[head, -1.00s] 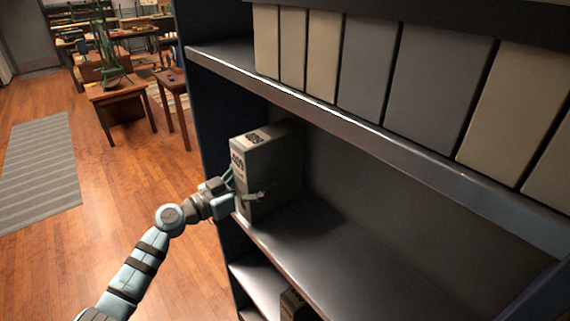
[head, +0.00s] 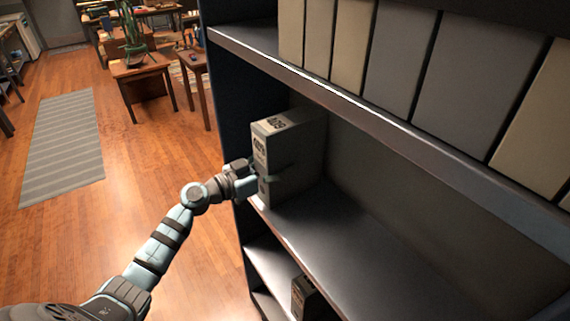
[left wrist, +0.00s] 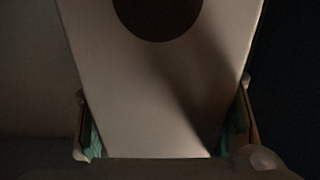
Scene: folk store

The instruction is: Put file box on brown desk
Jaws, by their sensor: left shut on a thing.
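The grey file box (head: 298,140), marked 409, stands upright on the middle shelf at its left end in the head view. My left gripper (head: 262,180) is at the box's front face, shut on its lower part, with its fingers on either side. In the left wrist view the pale box face (left wrist: 160,90) with a dark round hole fills the middle, between the two fingers. A brown desk (head: 140,70) stands far off at the upper left, with a green object (head: 131,35) on it. My right gripper is not in view.
The dark shelf unit (head: 228,130) fills the right side. Several cream and grey boxes (head: 400,60) line the upper shelf. Another box (head: 303,298) sits on the lower shelf. The middle shelf is bare right of the file box. Open wooden floor and a grey striped rug (head: 62,145) lie left.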

